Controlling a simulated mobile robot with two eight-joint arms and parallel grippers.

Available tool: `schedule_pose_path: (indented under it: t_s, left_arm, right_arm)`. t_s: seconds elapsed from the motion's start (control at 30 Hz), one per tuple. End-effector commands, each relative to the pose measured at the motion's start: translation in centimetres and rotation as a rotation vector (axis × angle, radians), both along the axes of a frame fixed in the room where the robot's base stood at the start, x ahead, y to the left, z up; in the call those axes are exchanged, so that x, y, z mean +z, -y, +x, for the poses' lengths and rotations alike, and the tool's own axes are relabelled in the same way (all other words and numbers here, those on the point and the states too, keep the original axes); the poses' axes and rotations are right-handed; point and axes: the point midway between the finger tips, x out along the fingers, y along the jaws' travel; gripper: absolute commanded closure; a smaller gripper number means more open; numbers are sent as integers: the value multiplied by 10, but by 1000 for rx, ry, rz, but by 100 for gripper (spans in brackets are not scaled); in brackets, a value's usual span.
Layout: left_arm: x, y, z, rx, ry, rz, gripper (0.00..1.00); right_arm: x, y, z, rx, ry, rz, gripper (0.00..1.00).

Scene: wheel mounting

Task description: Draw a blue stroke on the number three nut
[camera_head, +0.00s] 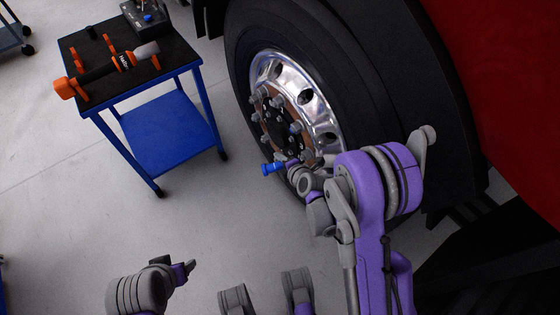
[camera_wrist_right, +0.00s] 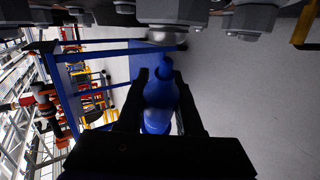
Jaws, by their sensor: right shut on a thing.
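The wheel (camera_head: 290,85) has a chrome rim and a brown hub with several grey nuts (camera_head: 296,128) around it. No numbers are readable, so I cannot tell which nut is number three. My right gripper (camera_head: 284,165) is shut on a blue marker (camera_head: 272,168), low in front of the hub. In the right wrist view the marker (camera_wrist_right: 158,100) sits between both fingers, pointing at a grey nut end (camera_wrist_right: 166,38); I cannot tell whether they touch. No blue stroke shows on the nuts. My left gripper (camera_head: 188,267) is low at the left, away from the wheel; its opening is unclear.
A blue cart (camera_head: 160,135) with a black top stands left of the wheel. It holds an orange and black tool (camera_head: 112,68) and a dark box (camera_head: 143,15). The black tyre (camera_head: 350,90) and red vehicle body (camera_head: 505,100) fill the right. Grey floor lies clear between cart and arms.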

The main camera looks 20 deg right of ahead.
Motion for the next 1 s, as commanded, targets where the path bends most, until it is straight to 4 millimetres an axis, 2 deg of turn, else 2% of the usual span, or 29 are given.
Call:
schedule_pose_path:
  t_s: [1.0]
  left_arm:
    - [0, 0, 0, 0, 0, 0, 36]
  right_arm:
    - [0, 8, 0, 0, 0, 0, 100]
